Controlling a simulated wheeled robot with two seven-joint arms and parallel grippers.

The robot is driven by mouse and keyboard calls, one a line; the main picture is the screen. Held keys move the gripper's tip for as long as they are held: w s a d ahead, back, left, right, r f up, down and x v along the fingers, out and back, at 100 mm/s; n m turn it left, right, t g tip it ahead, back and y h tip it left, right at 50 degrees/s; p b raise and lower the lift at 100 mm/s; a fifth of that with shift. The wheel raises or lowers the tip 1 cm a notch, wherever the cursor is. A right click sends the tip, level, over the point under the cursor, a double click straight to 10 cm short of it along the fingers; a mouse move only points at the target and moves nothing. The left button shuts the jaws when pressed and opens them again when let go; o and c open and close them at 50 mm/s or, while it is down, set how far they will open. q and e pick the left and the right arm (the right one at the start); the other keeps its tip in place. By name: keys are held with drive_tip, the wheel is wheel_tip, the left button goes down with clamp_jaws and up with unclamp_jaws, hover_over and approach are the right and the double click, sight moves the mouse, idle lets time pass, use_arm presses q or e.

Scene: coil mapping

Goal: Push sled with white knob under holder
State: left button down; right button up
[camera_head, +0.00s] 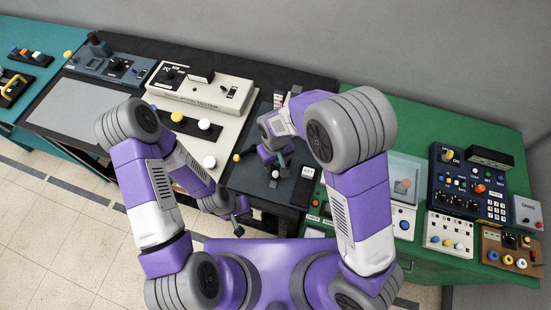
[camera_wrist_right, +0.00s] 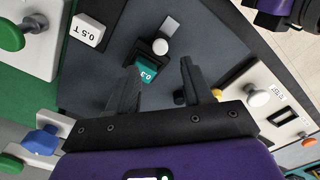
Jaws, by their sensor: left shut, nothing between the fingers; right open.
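In the right wrist view, a white round knob (camera_wrist_right: 160,46) sits on a small dark piece in the dark grey panel (camera_wrist_right: 215,50). A teal block marked 0.3 (camera_wrist_right: 147,71) is just beside it, toward my gripper. I cannot tell for sure which piece is the holder. My right gripper (camera_wrist_right: 160,72) is open, its fingers apart on either side of the teal block, with the knob beyond the fingertips. In the head view the white knob (camera_head: 275,174) shows small near my right gripper (camera_head: 276,162). My left gripper (camera_head: 239,222) is shut and empty, low near the bench's front edge.
A cream panel with white knobs (camera_head: 209,162) lies to the left. A green bench with instrument boxes (camera_head: 468,185) is at the right. A grey strip (camera_wrist_right: 169,27) lies beyond the knob.

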sight(276, 173)
wheel_tip(276, 173, down, 7)
drive_tip(key=shift+s+r+b, duration=0.15)
drive_tip(key=shift+r+b, duration=0.05)
drive_tip(key=shift+b, duration=0.1)
clamp_jaws()
idle(0.3)
